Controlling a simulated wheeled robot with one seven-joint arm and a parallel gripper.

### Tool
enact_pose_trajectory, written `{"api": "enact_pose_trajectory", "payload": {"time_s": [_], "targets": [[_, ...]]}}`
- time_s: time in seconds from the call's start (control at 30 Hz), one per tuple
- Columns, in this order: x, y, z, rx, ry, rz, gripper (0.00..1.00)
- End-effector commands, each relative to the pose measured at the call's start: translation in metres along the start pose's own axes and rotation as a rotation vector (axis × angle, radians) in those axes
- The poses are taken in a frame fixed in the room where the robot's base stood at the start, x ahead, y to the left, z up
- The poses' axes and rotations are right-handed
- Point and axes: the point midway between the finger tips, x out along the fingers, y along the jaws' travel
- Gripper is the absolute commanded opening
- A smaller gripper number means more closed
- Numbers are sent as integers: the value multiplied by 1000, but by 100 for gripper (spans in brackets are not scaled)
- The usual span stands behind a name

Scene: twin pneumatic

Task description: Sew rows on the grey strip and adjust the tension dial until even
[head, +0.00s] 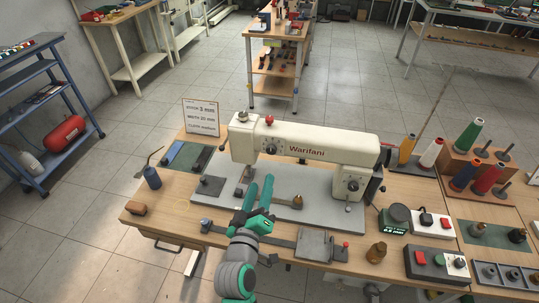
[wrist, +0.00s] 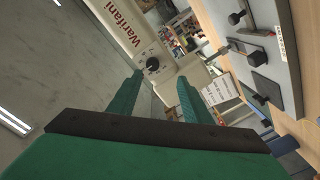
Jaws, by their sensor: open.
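A cream sewing machine (head: 312,143) marked "Warifani" stands on a grey bed plate (head: 308,218). A dark round dial (head: 270,147) sits on its left head; a dark dial also shows in the wrist view (wrist: 152,64), just beyond the fingertips. Another dark knob (head: 353,185) is on the right column. My gripper (head: 260,181) is open and empty, in front of the machine and below the left dial. Its green fingers stand apart in the wrist view (wrist: 160,77). A dark grey strip (head: 283,243) lies along the table front, partly hidden by my arm; I cannot tell whether it is the task's strip.
A printed sign (head: 201,117) stands behind left. A blue bottle (head: 152,178) and brown block (head: 138,209) are at the left. Thread spools (head: 431,153), a button box (head: 432,222) and a brass weight (head: 376,252) crowd the right. A grey block (head: 315,245) lies at the front.

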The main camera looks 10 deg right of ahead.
Motion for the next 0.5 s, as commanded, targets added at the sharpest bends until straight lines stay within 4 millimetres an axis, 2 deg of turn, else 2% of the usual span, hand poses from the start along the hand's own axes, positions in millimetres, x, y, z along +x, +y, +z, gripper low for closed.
{"api": "enact_pose_trajectory", "payload": {"time_s": [0.1,0.27,0.5], "targets": [[9,11,-8,-16,-7,25,45],[18,14,-11,-22,-9,32,45],[53,15,-11,-23,-9,33,45]]}}
